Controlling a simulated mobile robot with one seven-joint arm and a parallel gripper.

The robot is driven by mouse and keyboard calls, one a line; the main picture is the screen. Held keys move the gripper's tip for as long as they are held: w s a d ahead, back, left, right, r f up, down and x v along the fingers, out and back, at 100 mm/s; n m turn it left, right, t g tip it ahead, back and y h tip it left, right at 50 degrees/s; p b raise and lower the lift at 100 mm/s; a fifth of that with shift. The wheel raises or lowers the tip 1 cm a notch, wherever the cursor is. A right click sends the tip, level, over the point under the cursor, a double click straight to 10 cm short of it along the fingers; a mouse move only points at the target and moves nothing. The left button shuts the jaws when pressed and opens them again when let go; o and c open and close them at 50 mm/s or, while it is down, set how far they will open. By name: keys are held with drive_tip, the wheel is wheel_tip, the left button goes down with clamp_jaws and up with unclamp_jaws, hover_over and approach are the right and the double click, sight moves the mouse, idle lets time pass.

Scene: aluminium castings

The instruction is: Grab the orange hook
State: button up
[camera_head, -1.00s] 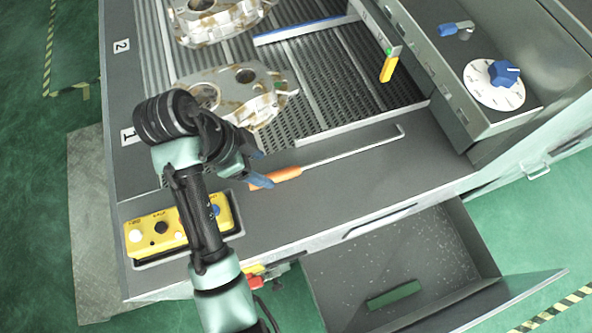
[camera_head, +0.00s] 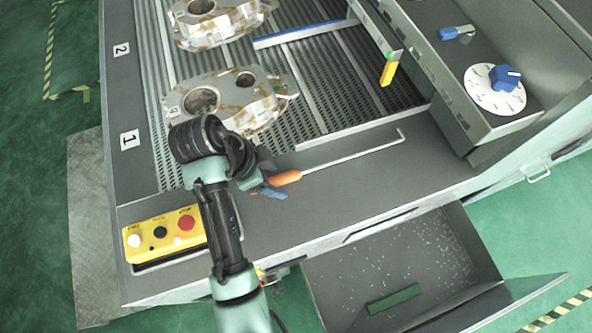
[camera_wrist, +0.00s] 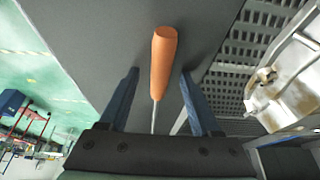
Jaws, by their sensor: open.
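The hook has an orange handle (camera_head: 284,179) and a thin metal rod with a bent end. It lies on the grey front ledge of the machine in the head view. In the wrist view the orange handle (camera_wrist: 163,62) lies centred ahead, and its rod runs back between the two blue fingers. My gripper (camera_head: 268,190) is at the left end of the handle in the head view. In the wrist view my gripper (camera_wrist: 159,80) is open, one finger on each side of the hook, with gaps showing. Whether the fingers are level with it is hard to tell.
A yellow button box (camera_head: 165,236) sits on the ledge left of my arm. Metal castings (camera_head: 228,100) lie on the ribbed bed behind. A blue-knobbed dial (camera_head: 506,78) is at right. An open drawer (camera_head: 400,262) with a green block is below the ledge.

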drive_tip(key=shift+f, duration=0.1)
clamp_jaws()
idle(0.3)
